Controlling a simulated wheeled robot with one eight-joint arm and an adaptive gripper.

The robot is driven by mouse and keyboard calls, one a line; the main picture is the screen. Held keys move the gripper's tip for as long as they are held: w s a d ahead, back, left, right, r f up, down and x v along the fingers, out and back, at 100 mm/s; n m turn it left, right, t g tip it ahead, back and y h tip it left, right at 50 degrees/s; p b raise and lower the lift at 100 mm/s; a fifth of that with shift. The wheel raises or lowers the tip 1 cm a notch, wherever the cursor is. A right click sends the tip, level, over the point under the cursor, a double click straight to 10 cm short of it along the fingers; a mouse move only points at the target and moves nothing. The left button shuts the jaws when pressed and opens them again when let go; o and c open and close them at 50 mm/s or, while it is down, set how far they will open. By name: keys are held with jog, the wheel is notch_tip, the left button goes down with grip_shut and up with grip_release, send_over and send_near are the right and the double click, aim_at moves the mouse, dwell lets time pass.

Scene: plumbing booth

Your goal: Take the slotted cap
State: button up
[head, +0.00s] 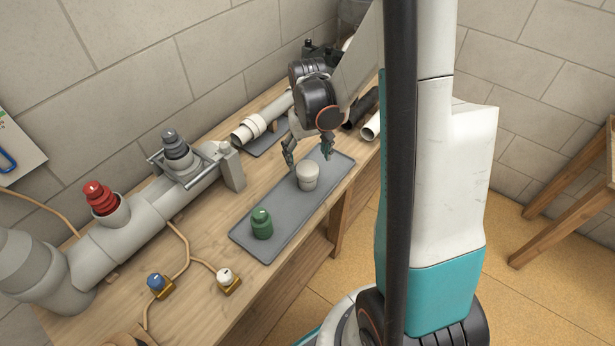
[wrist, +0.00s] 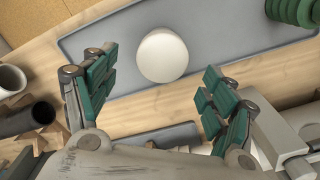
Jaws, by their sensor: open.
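A white round cap (head: 308,177) stands upright on the grey tray (head: 268,243). In the wrist view the white cap (wrist: 162,56) shows a plain round top, and I see no slot on it. A green stepped cap (head: 262,224) stands nearer on the same tray; its ribbed side shows at the top right of the wrist view (wrist: 292,10). I cannot tell for certain which cap is slotted. My gripper (head: 308,157) is open and empty, above and just behind the white cap. Its green-padded fingers (wrist: 155,82) are spread wide, apart from the cap.
A large grey pipe (head: 138,222) runs along the bench's left with a red stepped plug (head: 100,198) and a grey plug (head: 175,145) in its openings. Blue (head: 158,284) and white (head: 225,275) valve knobs lie in front. Loose pipes (head: 371,128) lie near my gripper.

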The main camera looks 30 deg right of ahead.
aim_at(307, 167)
notch_tip(307, 167, down, 5)
jog(key=b, duration=0.2)
jog(key=shift+s+a+b, duration=0.15)
jog(key=shift+b, duration=0.15)
jog(key=c, duration=1.2)
